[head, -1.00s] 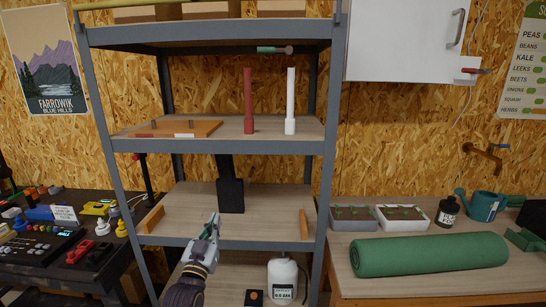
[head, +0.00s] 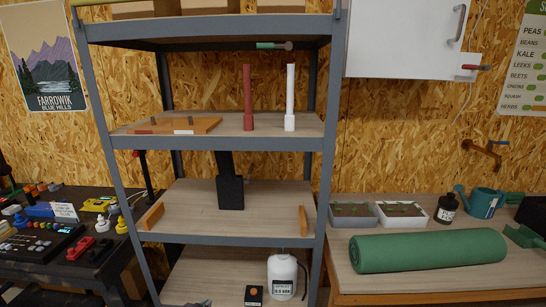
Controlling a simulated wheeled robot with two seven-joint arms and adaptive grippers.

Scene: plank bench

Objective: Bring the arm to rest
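The task names no object. A small grey sliver at the bottom edge in front of the shelving looks like the tip of my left gripper (head: 198,303). It is too cut off to tell open from shut, and no held object shows there. My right gripper is not in view. The grey metal shelving unit (head: 215,241) stands ahead with wooden boards. On its middle boards are a red post (head: 248,100), a white post (head: 290,100), a low wooden tray (head: 172,126) and a black paddle-like thing (head: 230,190).
A white jug (head: 282,278) and a small black box (head: 254,296) stand on the lowest shelf. At right, a bench holds a green roll (head: 428,250), seedling trays (head: 402,215) and a watering can (head: 482,203). A dark cluttered bench (head: 100,262) is at left.

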